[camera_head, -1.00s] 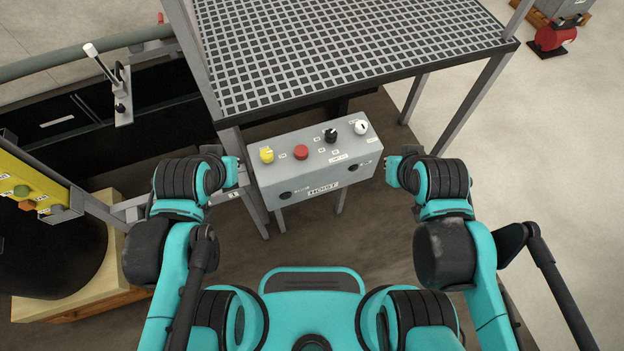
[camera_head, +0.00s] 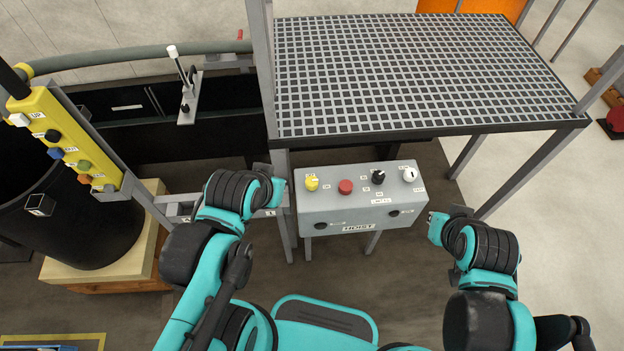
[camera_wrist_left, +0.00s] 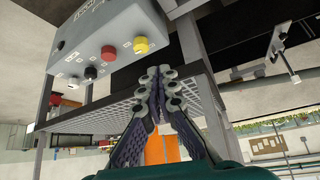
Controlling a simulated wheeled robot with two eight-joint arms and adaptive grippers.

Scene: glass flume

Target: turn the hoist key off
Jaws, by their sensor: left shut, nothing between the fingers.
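The grey hoist box (camera_head: 362,205), labelled HOIST, stands in front of me with a yellow knob (camera_head: 312,183), a red button (camera_head: 346,187), a black knob (camera_head: 378,177) and a white knob (camera_head: 410,174) on its sloped top. Two small dark fittings show on its front face; I cannot tell which control is the key. My left gripper (camera_head: 279,186) is just left of the box, apart from the knobs. In the left wrist view its fingers (camera_wrist_left: 156,76) are together and empty, with the box (camera_wrist_left: 112,38) inverted at upper left. My right gripper (camera_head: 435,228) is right of the box; its fingers are indistinct.
A grated platform (camera_head: 400,75) with grey legs rises just behind the box. At left are a yellow control panel (camera_head: 62,135), a lever with a white knob (camera_head: 183,75) and a black drum on a wooden base. Open floor lies to the right.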

